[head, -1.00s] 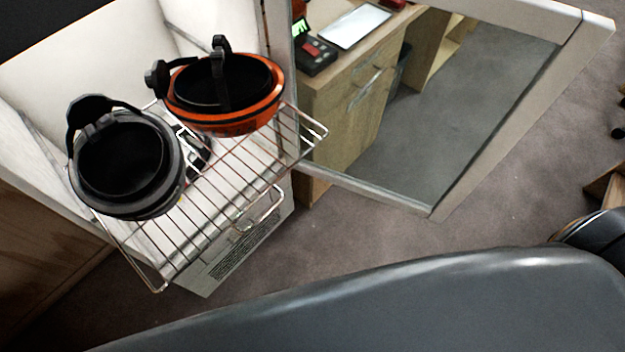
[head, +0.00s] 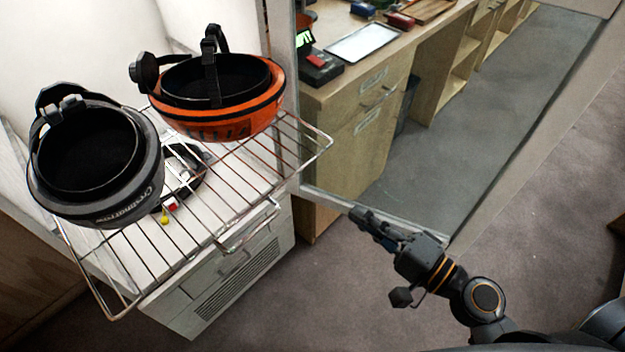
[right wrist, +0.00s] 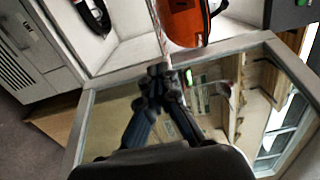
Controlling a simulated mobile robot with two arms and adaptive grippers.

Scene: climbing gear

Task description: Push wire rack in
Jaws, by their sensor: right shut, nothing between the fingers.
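The wire rack (head: 205,224) sticks out of the front of a white cabinet in the head view, with a small wire handle at its front edge. An orange helmet (head: 219,125) and a dark grey helmet (head: 136,205) lie upside down on it. My right gripper (head: 362,217) is shut and empty, to the right of the rack and apart from it, near the glass door's lower edge. In the right wrist view the right gripper (right wrist: 158,72) shows in front of the door, with the orange helmet (right wrist: 184,22) beyond it. My left gripper is not in view.
The open glass door (head: 335,201) stands right of the rack. A wooden desk (head: 345,95) with a tablet and a small device is seen behind it. The lower white cabinet (head: 190,305) has vents. Grey carpet in front is clear.

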